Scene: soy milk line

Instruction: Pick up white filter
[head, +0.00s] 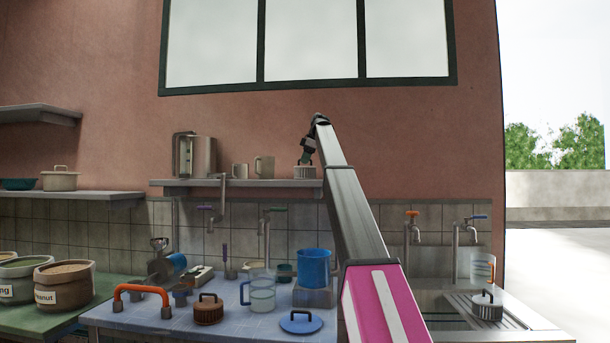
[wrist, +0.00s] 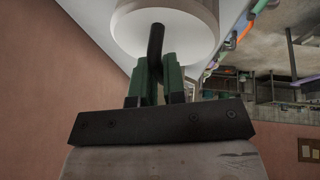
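A small white filter (head: 304,184) with a dark handle is at the right end of the wall shelf, overlapping the shelf's front edge in the head view. My gripper (head: 306,160) is right above it, pointing down. In the wrist view the filter's round pale body (wrist: 185,32) fills the top. The green fingers of my gripper (wrist: 156,68) are close together, with the dark handle between them; they look shut on it. I cannot tell whether the filter rests on the shelf or hangs just in front of it.
On the wall shelf (head: 240,185), a kettle (head: 195,156) and two mugs stand left of the filter. Below, the blue table (head: 245,328) holds a jug, lids and a brown filter (head: 208,311). Taps project from the wall.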

